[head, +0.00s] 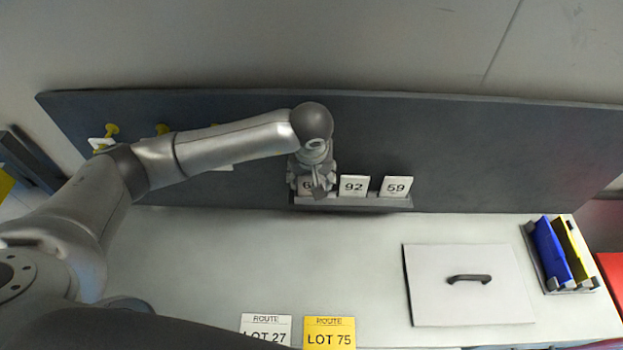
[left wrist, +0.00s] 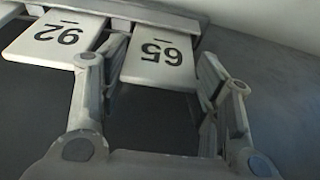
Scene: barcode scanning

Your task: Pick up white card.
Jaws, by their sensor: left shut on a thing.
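A white card marked 65 (left wrist: 158,58) sits between the two fingers of my left gripper (left wrist: 163,75) in the left wrist view. In the head view my left gripper (head: 317,186) is at the left end of a grey rack (head: 345,204) and partly covers this card (head: 306,184). The gripper is shut on the card, which still stands in line with the rack. White card 92 (head: 353,186) and white card 59 (head: 396,187) stand to its right in the rack. My right gripper is out of view.
A dark panel (head: 480,150) rises behind the light table (head: 200,270). A white lidded panel with a dark handle (head: 435,260) lies at right, beside a holder with blue (head: 551,253) and yellow folders. White LOT 27 (head: 265,328) and yellow LOT 75 (head: 329,332) labels are at front.

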